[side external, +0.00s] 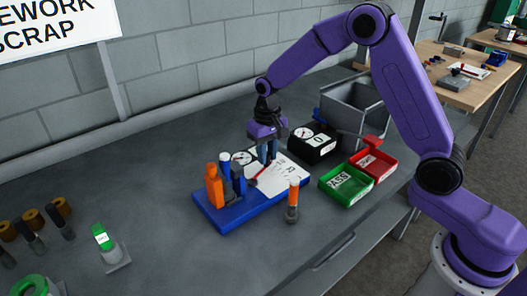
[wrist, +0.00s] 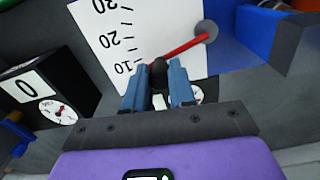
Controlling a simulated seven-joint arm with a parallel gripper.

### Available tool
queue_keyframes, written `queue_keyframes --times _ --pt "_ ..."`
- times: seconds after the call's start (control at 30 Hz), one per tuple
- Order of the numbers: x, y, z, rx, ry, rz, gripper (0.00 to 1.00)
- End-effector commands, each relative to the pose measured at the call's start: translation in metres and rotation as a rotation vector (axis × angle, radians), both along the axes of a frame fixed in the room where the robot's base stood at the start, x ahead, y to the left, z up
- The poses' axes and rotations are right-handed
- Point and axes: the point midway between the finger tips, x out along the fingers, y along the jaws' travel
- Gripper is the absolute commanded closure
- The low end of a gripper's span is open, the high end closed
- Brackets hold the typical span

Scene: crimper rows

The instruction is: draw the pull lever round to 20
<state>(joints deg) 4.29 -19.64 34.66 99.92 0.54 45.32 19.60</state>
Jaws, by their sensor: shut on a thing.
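The red pull lever (wrist: 190,45) runs from a grey round pivot (wrist: 207,29) to a black knob (wrist: 158,72) in the wrist view. My gripper (wrist: 160,70) is shut on the knob, with one blue finger on each side of it. The white scale plate (wrist: 160,25) carries the marks 10, 20 and 30; the lever's knob end lies close to the 10 mark. In the side view my gripper (side external: 267,157) reaches down over the plate (side external: 285,173) on its blue base (side external: 240,217). The fingers partly hide the lever there.
Orange, white and blue upright parts (side external: 214,187) stand at the base's left end. An orange-handled tool (side external: 293,197) stands in front. A black box with a dial and a 0 (side external: 314,147) is behind; green (side external: 343,193) and red (side external: 376,166) trays lie to the right.

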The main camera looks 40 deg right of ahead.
Motion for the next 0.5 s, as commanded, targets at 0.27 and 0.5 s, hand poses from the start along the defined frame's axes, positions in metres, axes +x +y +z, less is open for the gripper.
queue_keyframes --times 0.27,0.5 --pt "-0.014 -0.002 0.001 0.002 -0.002 -0.222 1.00" --pt "-0.024 -0.002 0.001 0.002 -0.002 -0.365 1.00"
